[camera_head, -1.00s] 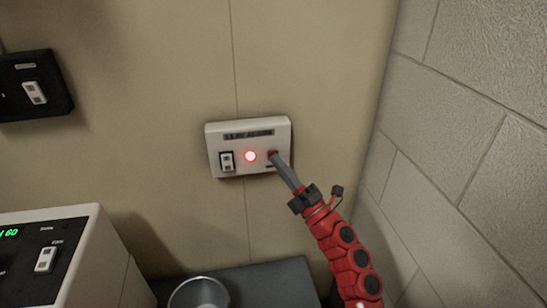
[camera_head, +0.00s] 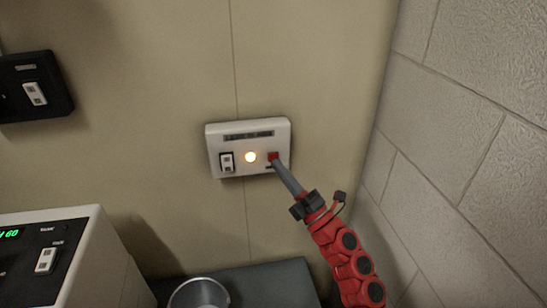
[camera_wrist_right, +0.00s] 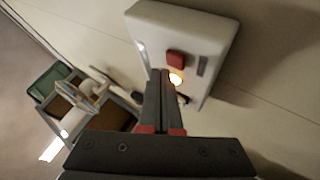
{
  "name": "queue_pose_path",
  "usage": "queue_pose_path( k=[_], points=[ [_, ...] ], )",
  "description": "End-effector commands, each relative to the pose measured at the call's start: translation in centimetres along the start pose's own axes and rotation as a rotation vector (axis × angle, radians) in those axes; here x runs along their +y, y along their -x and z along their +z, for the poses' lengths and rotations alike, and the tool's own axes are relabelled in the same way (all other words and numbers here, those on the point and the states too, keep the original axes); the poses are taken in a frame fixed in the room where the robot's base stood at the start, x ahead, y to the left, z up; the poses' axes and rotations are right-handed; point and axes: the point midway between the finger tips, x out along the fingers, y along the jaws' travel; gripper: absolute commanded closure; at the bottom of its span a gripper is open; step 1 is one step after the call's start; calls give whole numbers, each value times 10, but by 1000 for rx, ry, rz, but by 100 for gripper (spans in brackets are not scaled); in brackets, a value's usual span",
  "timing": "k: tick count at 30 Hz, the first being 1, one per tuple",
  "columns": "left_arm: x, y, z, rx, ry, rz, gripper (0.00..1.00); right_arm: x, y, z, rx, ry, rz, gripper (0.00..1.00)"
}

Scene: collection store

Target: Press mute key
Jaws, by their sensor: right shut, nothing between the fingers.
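My left gripper is out of view.
A black switch box (camera_head: 52,98) is on the wall at left. A white device (camera_head: 88,225) with a green readout stands at lower left. A metal cup (camera_head: 199,293) sits at the dark surface (camera_head: 270,280) below. A block wall (camera_head: 460,130) bounds the right.

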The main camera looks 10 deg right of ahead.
Motion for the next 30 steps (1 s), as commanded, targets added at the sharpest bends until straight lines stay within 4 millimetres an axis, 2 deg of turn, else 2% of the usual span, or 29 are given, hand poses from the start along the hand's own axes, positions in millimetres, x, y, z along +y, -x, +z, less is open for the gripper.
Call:
queue_pose_path(
  k=[8,22,30],
  points=[
    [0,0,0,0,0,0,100,2,1,-1,0,1,0,100],
    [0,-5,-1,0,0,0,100,23,31,-22,0,1,1,100],
    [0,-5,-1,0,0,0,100,26,35,-25,0,1,1,100]
  ],
)
